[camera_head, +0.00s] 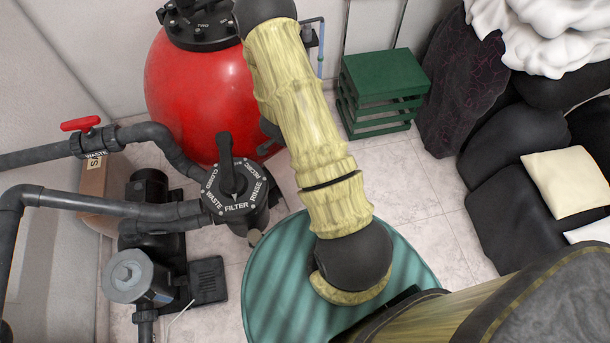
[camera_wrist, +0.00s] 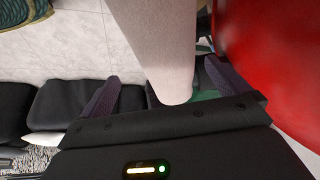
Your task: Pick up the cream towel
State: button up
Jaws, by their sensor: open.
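My gripper (camera_wrist: 160,72) shows in the wrist camera view with its two dark purple fingers spread wide apart. A pale, off-white long thing (camera_wrist: 157,45) with a rounded end lies between the fingers in the picture. I cannot tell whether it is the cream towel, or whether the fingers touch it. In the head view a cream, square, soft-looking piece (camera_head: 567,181) rests on the black seating at the right; I cannot tell whether it is a towel or a cushion. My gripper is outside the head view, where my arm leaves the top edge.
A red filter tank (camera_head: 190,95) stands close by and fills the right of the wrist view (camera_wrist: 285,60). A green slatted crate (camera_head: 383,75) is on the tiled floor. Grey pipes and a pump (camera_head: 135,275) are at the left. Black seating (camera_head: 500,160) and white bedding (camera_head: 550,35) are at the right.

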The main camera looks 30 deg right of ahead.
jog(key=shift+s+d, duration=0.1)
jog(key=shift+f, duration=0.1)
jog(key=shift+w+b+x, duration=0.15)
jog(key=shift+b+x, duration=0.25)
jog(key=shift+x, duration=0.9)
jog(key=shift+w+b+x, duration=0.15)
jog(key=shift+b+x, duration=0.25)
jog(key=shift+x, duration=0.9)
jog(key=shift+f, duration=0.2)
jog(key=c, duration=1.3)
jog(key=shift+r, duration=0.1)
